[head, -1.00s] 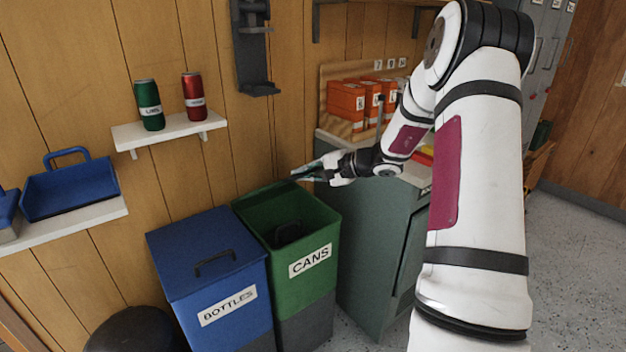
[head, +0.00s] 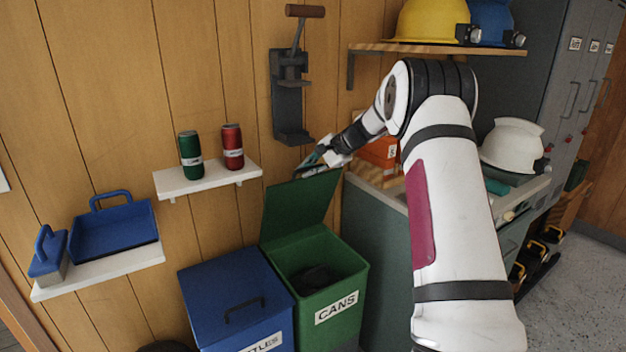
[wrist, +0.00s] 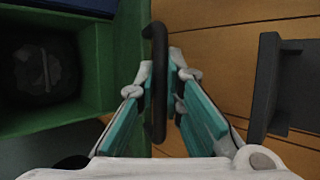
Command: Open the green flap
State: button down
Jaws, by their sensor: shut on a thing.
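The green flap (head: 300,208) of the CANS bin (head: 338,308) stands raised, tilted up along the bin's back side in the head view. My gripper (head: 314,160) is at the flap's upper edge. In the wrist view my gripper (wrist: 163,95) has its teal fingers shut on the flap's dark bar handle (wrist: 157,50). The flap's green edge (wrist: 131,45) shows just left of the handle. The bin's mouth is open, and dark contents (head: 315,277) show inside. The handle is hard to make out in the head view.
A blue BOTTLES bin (head: 228,285) with a closed lid stands left of the green bin. A small shelf (head: 210,179) with a green can (head: 190,156) and a red can (head: 233,148) is on the wall. A dark wall-mounted press (head: 289,105) hangs above my gripper. A counter is at the right.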

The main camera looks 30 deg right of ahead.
jog(key=shift+w+r, duration=0.2)
jog(key=shift+w, duration=0.35)
jog(key=shift+w+r, duration=0.2)
jog(key=shift+w, duration=0.3)
jog(key=c, duration=1.7)
grip_release()
jog(key=shift+s, duration=0.1)
jog(key=v, duration=1.2)
